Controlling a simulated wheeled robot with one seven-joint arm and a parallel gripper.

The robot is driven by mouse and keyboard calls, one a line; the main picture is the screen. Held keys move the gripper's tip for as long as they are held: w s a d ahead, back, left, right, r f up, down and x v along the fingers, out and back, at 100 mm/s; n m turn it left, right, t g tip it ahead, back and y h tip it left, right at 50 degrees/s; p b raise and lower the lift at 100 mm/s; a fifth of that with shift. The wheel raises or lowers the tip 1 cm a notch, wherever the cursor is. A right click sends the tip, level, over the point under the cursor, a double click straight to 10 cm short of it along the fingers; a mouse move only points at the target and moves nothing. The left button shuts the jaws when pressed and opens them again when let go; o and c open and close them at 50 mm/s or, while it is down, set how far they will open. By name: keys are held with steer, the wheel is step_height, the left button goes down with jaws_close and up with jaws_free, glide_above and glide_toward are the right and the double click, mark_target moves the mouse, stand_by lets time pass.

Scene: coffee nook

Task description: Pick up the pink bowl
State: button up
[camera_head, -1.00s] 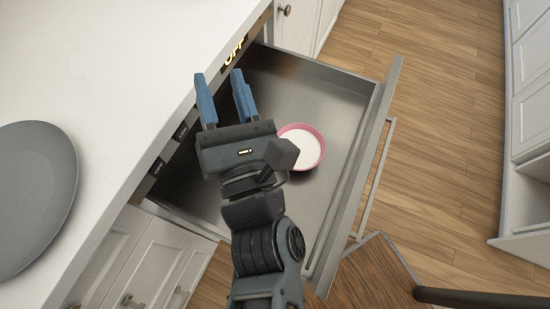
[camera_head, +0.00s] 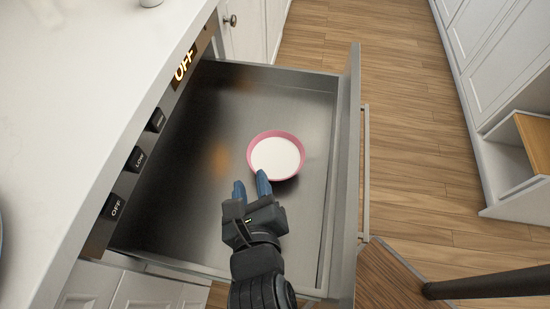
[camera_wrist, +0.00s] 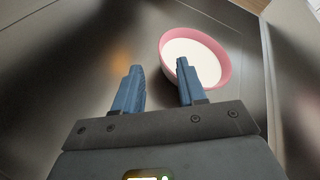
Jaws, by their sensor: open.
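The pink bowl (camera_head: 276,155) stands upright in the open metal drawer, with a white inside. It also shows in the wrist view (camera_wrist: 224,62), ahead of my fingers and to the right. My gripper (camera_head: 252,184) is open and empty, just on the near side of the bowl in the head view. In the wrist view my gripper (camera_wrist: 157,72) has its right fingertip overlapping the bowl's near rim, and its left fingertip lies outside the bowl. I cannot tell whether the right finger touches the rim.
The drawer (camera_head: 200,150) is pulled out below a white counter (camera_head: 80,100). Its floor around the bowl is bare. The drawer front (camera_head: 347,150) with its handle (camera_head: 365,170) bounds the right side. Wooden floor (camera_head: 400,130) lies beyond, with white cabinets (camera_head: 500,60) at far right.

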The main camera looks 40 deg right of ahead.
mark_target(250, 160)
steer(key=shift+x, duration=2.9)
steer(key=shift+s+d+r, duration=0.1)
steer(key=shift+d, duration=0.05)
jaws_close()
